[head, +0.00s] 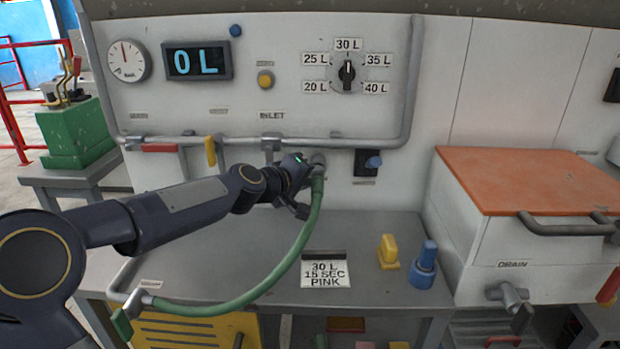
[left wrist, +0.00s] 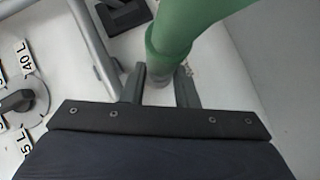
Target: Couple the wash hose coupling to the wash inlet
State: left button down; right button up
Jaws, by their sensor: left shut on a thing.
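The green wash hose (head: 291,248) rises from the bench's front left corner in a curve to my left gripper (head: 307,188). My left gripper is shut on the wash hose coupling at the hose's upper end, close to the panel. A grey round end (head: 318,159) shows just above the gripper; I cannot tell whether it is the coupling or a panel fitting. In the left wrist view the green hose (left wrist: 185,25) runs down to a grey part (left wrist: 160,84) between my fingers. The INLET label (head: 271,115) is above a pipe branch (head: 270,147). Whether coupling and inlet touch is hidden. My right gripper is not in view.
A grey pipe (head: 365,142) runs across the panel above the bench (head: 215,245). A yellow block (head: 388,252) and a blue piece (head: 425,257) stand on the bench. An orange-lidded box (head: 530,180) is at the right. The dial (head: 347,73) and display (head: 197,62) are higher up.

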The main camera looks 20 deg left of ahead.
pick_arm(q)
jog(key=shift+w+a+p, duration=0.25)
jog(key=shift+w+p, duration=0.05)
jog(key=shift+w, duration=0.85)
jog(key=c, duration=1.1)
grip_release()
jog(key=shift+o, duration=0.2)
jog(key=b+v, duration=0.2)
jog(key=v, duration=0.5)
jog(key=shift+s, duration=0.35)
jog(key=shift+a+r, duration=0.1)
jog(key=shift+a, duration=0.05)
